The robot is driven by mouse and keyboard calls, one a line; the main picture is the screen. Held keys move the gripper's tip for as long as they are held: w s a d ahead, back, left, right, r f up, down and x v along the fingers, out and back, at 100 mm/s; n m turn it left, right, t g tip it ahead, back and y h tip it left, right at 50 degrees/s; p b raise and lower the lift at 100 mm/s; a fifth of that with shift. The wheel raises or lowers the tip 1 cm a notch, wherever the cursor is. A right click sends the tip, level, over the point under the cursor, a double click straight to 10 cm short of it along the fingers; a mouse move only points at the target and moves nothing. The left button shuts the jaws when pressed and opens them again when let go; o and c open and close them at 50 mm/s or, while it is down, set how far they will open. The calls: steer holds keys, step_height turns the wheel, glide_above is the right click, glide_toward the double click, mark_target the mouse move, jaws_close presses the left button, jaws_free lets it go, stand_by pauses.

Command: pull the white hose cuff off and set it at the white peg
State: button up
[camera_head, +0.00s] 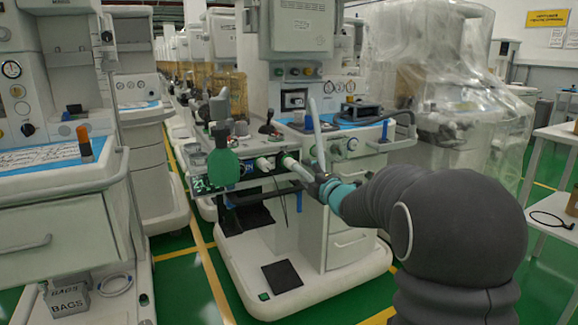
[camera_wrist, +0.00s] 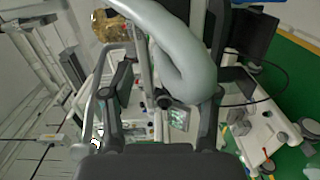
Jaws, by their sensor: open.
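My gripper (camera_head: 322,183) is open beside the front of the middle anaesthesia cart. In the wrist view its two dark fingers (camera_wrist: 163,108) stand apart, with a thick pale hose (camera_wrist: 184,62) bending between or in front of them; I cannot tell if they touch it. In the head view the pale hose (camera_head: 315,125) rises from beside the gripper. A white cuff-like tube (camera_head: 300,172) runs from a green-ringed port (camera_head: 287,160) towards the gripper, which partly hides its near end. A short white stub (camera_head: 264,164), possibly the white peg, sticks out to its left.
A green bag or bottle (camera_head: 223,165) hangs left of the stub. The cart's blue-topped shelf and curved handle (camera_head: 400,140) are behind and right of my gripper. Another cart (camera_head: 60,215) stands at left. Green floor shows between them.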

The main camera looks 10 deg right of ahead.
mark_target(295, 168)
steer(key=shift+w+a+f+n, duration=0.1)
steer(key=shift+w+a+n, duration=0.05)
steer(key=shift+w+n, duration=0.15)
steer(key=shift+w+a+p, duration=0.2)
steer(key=shift+w+p, duration=0.15)
steer(key=shift+w, duration=0.15)
steer(key=p+x, duration=0.1)
steer(key=x, duration=0.5)
steer(key=shift+x, duration=0.9)
steer(key=shift+b, duration=0.6)
stand_by(0.4)
jaws_close()
stand_by(0.3)
